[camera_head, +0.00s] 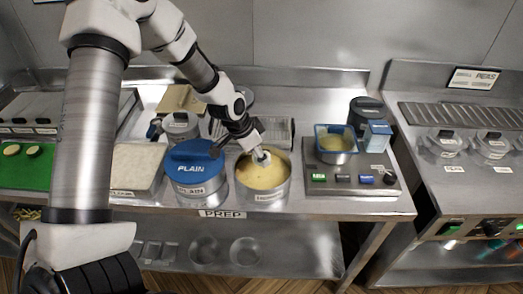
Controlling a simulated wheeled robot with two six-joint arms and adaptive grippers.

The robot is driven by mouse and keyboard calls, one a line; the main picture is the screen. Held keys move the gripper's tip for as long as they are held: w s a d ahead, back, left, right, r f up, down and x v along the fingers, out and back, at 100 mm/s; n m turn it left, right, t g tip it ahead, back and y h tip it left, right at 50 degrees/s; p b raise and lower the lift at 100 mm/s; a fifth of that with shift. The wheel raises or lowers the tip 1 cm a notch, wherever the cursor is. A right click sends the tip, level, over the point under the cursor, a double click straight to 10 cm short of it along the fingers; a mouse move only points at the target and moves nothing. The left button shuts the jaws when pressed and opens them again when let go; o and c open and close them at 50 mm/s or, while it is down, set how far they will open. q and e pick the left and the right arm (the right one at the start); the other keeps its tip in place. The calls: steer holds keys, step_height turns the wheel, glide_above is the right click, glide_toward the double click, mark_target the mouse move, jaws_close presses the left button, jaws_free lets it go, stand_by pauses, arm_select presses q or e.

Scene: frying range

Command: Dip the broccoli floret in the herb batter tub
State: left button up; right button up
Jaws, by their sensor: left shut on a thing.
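An open steel tub (264,196) of yellow batter stands on the prep counter; its front label is too small to read. My left gripper (262,158) reaches down over the tub from the back left. Its tips are at the batter (264,175) near the back of the opening. It is shut on a small pale thing, apparently the broccoli floret, mostly hidden by the fingers and batter. Beside it on the left is a tub with a blue lid marked PLAIN (194,166). My right gripper is not in view.
A blue-rimmed container (336,144) stands on a grey unit with coloured tags to the right. A pale tray (139,168) and green board (28,166) lie left. A wire rack (276,133) is behind the tub. Counter between tub and grey unit is narrow.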

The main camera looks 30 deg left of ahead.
arm_select(q)
steer(key=b, duration=0.4)
glide_above(265, 180)
steer(key=f, duration=0.3)
steer(key=a+f, duration=0.1)
steer(key=f, duration=0.1)
steer(key=shift+s+f, duration=0.2)
steer(key=shift+s, duration=0.1)
steer(key=f+b, duration=0.3)
steer(key=shift+s+f, duration=0.3)
steer(key=shift+f, duration=0.05)
steer(key=shift+w+f+b, duration=0.2)
steer(key=shift+f+b, duration=0.1)
steer(key=shift+b, duration=0.1)
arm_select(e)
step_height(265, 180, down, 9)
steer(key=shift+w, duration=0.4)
arm_select(q)
steer(key=shift+s+r, duration=0.1)
steer(key=shift+s, duration=0.05)
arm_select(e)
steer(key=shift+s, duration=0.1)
